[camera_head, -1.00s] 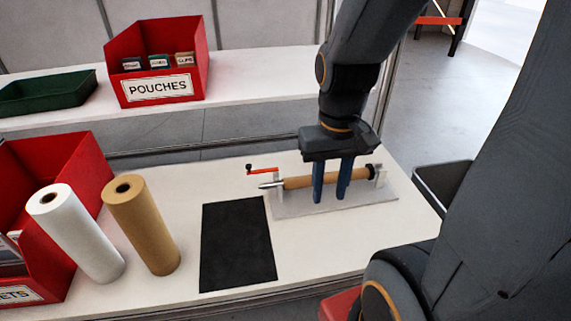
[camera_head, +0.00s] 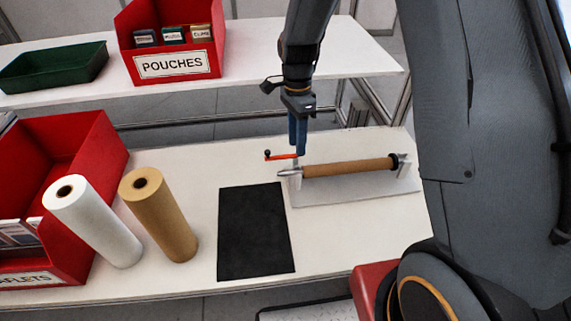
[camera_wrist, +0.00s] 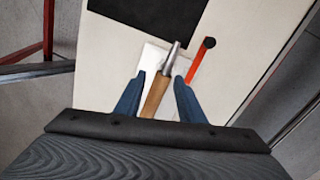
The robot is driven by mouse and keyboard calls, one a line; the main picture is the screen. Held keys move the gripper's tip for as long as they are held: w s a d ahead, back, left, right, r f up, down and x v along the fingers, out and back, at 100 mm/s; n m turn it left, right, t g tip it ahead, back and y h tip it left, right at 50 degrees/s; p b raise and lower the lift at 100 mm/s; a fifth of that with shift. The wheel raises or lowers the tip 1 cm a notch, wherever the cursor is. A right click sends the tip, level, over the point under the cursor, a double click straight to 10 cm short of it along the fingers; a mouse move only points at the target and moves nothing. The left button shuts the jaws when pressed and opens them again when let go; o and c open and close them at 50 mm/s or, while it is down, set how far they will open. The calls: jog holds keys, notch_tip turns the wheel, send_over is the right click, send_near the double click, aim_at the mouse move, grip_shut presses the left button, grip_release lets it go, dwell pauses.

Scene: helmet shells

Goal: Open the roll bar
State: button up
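The roll bar is a red lever (camera_head: 283,156) with a black knob, at the left end of the roll holder. In the wrist view the red lever (camera_wrist: 196,68) lies just beyond my right fingertip. A brown roll (camera_head: 348,167) sits on a metal spindle on the light holder base (camera_head: 360,188). My gripper (camera_head: 298,151) points down beside the lever's right end, its fingers overlapping in this view. In the wrist view my gripper (camera_wrist: 160,82) has its blue fingers apart, with the brown roll (camera_wrist: 154,97) and spindle end showing between them, and nothing held. Contact with the lever cannot be told.
A black mat (camera_head: 254,230) lies left of the holder. A white roll (camera_head: 93,222) and a tan roll (camera_head: 158,215) stand further left by a red bin (camera_head: 85,185). A red pouches bin (camera_head: 172,65) and a green tray (camera_head: 52,68) sit on the back shelf.

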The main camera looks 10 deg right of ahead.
jog(key=a+f+m, duration=0.1)
jog(key=f, duration=0.2)
jog(key=a+f+p, duration=0.1)
jog(key=f, duration=0.3)
jog(key=a+f+m, duration=0.1)
jog(key=f, duration=0.3)
jog(key=shift+w+a+m, duration=0.1)
jog(key=shift+w+m, duration=0.1)
jog(key=shift+m, duration=0.1)
jog(key=shift+r, duration=0.1)
grip_shut()
